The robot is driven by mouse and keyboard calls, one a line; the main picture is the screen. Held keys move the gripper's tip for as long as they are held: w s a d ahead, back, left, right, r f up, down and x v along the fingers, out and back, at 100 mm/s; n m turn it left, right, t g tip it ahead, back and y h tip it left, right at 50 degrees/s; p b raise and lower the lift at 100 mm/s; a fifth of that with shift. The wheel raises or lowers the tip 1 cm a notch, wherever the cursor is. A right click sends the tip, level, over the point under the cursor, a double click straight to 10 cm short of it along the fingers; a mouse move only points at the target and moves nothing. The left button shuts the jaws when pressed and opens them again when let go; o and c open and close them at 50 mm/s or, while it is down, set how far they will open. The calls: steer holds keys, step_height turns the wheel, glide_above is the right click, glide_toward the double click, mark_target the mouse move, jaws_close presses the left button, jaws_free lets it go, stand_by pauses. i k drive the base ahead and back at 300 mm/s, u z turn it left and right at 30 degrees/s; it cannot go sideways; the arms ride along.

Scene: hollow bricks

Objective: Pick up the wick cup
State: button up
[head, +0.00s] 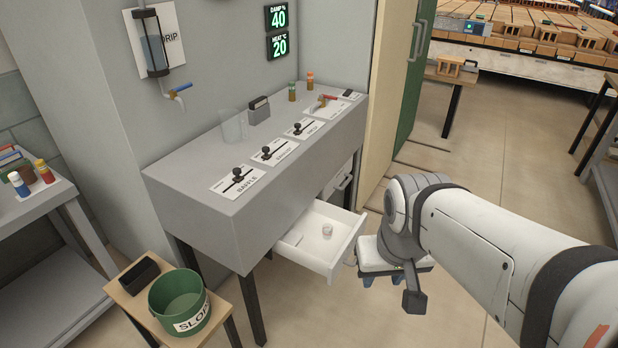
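A small pale round cup (327,229), probably the wick cup, stands in the open white drawer (318,265) under the grey bench. It is near the drawer's right side, and nothing touches it. My gripper (384,281) hangs at the end of my arm, right of the drawer and apart from the cup.
The grey bench (200,200) has labelled levers on top, and a clear beaker (234,126) stands at its back. A green SLOPS bucket (178,296) and a black tray (138,275) stand on a low wooden stand, lower left. Floor right of the drawer is open.

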mark_target(327, 229)
steer(key=i, duration=0.9)
steer(key=z, duration=0.45)
